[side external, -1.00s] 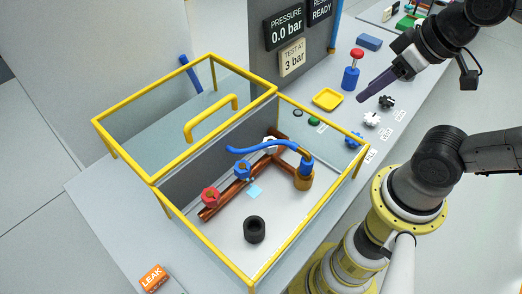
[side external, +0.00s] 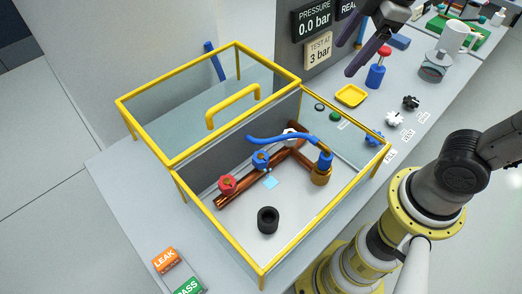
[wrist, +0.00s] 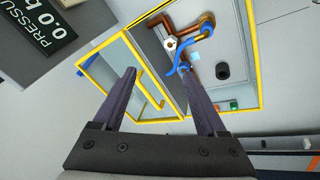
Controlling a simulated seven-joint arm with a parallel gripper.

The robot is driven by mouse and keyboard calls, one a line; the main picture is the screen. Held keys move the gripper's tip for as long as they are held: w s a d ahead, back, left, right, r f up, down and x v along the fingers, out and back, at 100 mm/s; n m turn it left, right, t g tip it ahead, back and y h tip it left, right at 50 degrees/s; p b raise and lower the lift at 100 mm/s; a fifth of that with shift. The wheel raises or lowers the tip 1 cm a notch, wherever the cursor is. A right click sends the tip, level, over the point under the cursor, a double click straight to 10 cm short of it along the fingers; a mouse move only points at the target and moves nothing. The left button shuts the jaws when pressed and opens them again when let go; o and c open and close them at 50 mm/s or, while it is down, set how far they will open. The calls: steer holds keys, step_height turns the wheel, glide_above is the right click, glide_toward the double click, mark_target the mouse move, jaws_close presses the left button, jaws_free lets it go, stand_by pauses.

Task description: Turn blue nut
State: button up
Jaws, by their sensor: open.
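The blue nut (side external: 261,159) sits on the copper pipe (side external: 246,184) inside the yellow-framed tank (side external: 215,230), between a red nut (side external: 228,184) and a white nut (side external: 290,136). A blue hose (side external: 280,138) runs close behind it to a brass fitting (side external: 320,176). My gripper (side external: 346,59) is open and empty, high above the bench near the pressure sign, away from the nut. In the wrist view its two fingers (wrist: 161,72) are spread, with the tank beyond them. There the white nut (wrist: 170,43) and hose (wrist: 185,66) show; the blue nut is hard to make out.
The tank's yellow-framed lid (side external: 155,143), with its handle (side external: 232,105), stands at the left, its near side above the tank. A black ring (side external: 268,220) lies on the tank floor. A yellow tray (side external: 350,95) and red-topped blue bottle (side external: 376,70) stand behind.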

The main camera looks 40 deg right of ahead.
steer(key=w+a+f+n+g, duration=0.2)
steer(key=w+a+f+n, duration=0.3)
steer(key=a, duration=0.3)
steer(key=n+g, duration=0.2)
glide_above(261, 156)
step_height(261, 156, down, 6)
steer(key=shift+h, duration=0.3)
step_height(261, 156, down, 13)
steer(key=shift+f, duration=0.1)
jaws_close()
